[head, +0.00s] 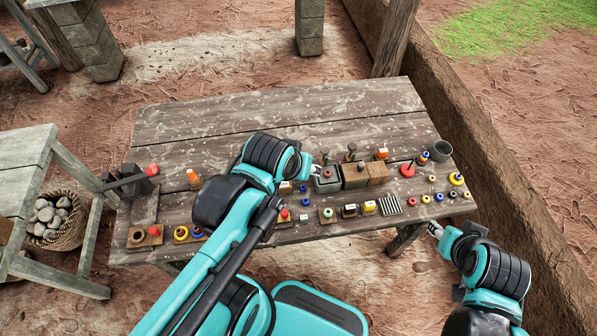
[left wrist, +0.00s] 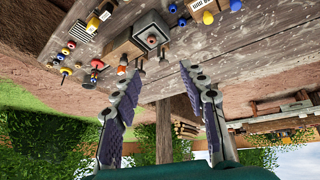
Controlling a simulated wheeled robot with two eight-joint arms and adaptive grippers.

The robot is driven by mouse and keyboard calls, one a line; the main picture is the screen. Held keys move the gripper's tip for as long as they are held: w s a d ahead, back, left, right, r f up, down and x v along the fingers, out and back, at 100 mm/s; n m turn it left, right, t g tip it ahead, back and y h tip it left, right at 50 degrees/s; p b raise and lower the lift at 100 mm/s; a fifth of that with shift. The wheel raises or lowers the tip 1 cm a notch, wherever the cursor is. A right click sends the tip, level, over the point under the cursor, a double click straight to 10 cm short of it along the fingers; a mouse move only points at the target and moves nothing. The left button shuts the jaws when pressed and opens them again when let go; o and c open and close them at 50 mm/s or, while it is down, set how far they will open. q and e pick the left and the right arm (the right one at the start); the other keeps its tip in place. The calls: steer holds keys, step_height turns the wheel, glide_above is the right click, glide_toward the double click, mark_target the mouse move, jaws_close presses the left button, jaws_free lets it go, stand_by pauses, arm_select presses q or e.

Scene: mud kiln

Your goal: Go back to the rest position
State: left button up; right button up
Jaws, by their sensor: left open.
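My left gripper (head: 316,170) reaches over the middle of the wooden table (head: 270,112), beside a grey square block with a dark opening (head: 327,182). In the left wrist view its two fingers (left wrist: 160,72) are spread apart with nothing between them; the grey block (left wrist: 151,36) shows beyond the tips. My left forearm hides part of the table's middle. My right gripper (head: 435,230) is off the table's front right corner, clear of the objects; its fingers are too small to tell open from shut.
Wooden blocks (head: 354,177), a red disc (head: 407,171), a grey cup (head: 441,150) and several small coloured rings and pieces cover the front and right of the table. A dark vise-like tool (head: 130,181) stands at the left. The table's back is clear. A low wall (head: 470,150) runs along the right.

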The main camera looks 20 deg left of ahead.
arm_select(q)
steer(key=shift+s+a+f+m+t, duration=0.1)
steer(key=shift+s+f+m+t, duration=0.1)
steer(key=shift+s+m, duration=0.25)
steer(key=shift+s+f+m+t, duration=0.1)
steer(key=shift+s+m+t, duration=0.1)
steer(key=shift+s+m, duration=0.25)
steer(key=shift+w, duration=0.1)
steer(key=shift+f+b, duration=0.35)
